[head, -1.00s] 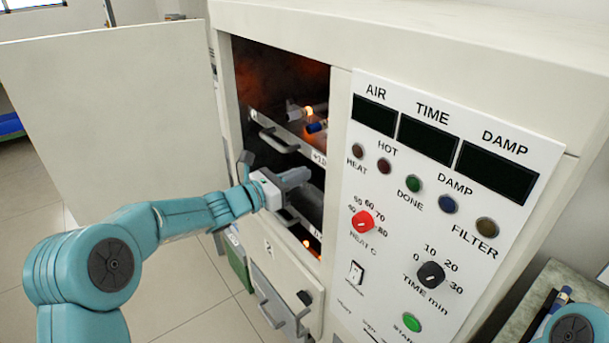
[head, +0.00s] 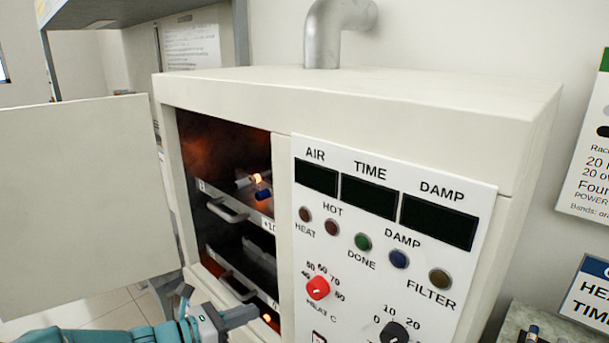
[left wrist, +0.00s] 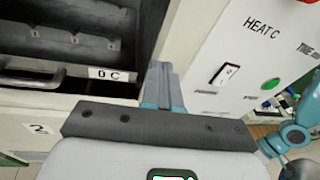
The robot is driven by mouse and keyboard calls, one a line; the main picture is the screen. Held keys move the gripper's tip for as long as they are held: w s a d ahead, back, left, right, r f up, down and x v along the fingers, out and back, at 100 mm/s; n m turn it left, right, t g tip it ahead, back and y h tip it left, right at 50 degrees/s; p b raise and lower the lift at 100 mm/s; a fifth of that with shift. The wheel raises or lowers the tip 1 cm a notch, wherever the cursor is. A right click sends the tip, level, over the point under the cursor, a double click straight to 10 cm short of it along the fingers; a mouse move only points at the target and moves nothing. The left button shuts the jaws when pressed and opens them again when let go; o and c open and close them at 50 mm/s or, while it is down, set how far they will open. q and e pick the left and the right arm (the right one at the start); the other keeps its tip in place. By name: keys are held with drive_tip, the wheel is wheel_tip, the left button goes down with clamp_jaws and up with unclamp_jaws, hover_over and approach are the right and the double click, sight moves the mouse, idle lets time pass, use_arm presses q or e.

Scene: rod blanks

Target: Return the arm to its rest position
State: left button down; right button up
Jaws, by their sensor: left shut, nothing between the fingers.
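My left gripper (head: 240,314) is low in the head view, in front of the oven's lower opening. Its fingers are together and empty. In the left wrist view the shut fingers (left wrist: 162,82) point at the oven front beside the drawer labelled 0 C. My left arm (head: 95,338) comes in along the bottom left edge. The right gripper does not show. In the left wrist view a teal arm part of mine is at the right edge.
The oven (head: 390,90) stands with its door (head: 75,200) swung open to the left. Inside are an upper drawer (head: 228,212) holding a few rod blanks (head: 262,193) and a lower drawer (head: 237,290). The control panel (head: 365,240) is right of the opening. A grey bench (head: 545,320) is at lower right.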

use_arm(q)
drive_tip(key=s+d+f+m+g, duration=0.1)
drive_tip(key=s+d+f+g, duration=0.25)
drive_tip(key=f, duration=0.25)
drive_tip(key=s+d+f+m+g, duration=0.2)
drive_tip(key=s+f, duration=0.2)
drive_tip(key=f, duration=0.3)
drive_tip(key=s+a+f+m+g+y, duration=0.1)
drive_tip(key=s+f+m+y, duration=0.3)
drive_tip(key=s+f+m, duration=0.5)
drive_tip(key=s+a+f+m+g+y, duration=0.1)
drive_tip(key=s+f+m+g+y, duration=0.2)
drive_tip(key=s+f+m, duration=0.6)
drive_tip(key=s+m+y, duration=0.1)
drive_tip(key=s+m, duration=0.3)
drive_tip(key=s, duration=0.1)
drive_tip(key=shift+a+f+y, duration=0.25)
drive_tip(key=shift+a+y, duration=0.05)
drive_tip(key=shift+a, duration=0.1)
drive_tip(key=shift+w+a, duration=0.1)
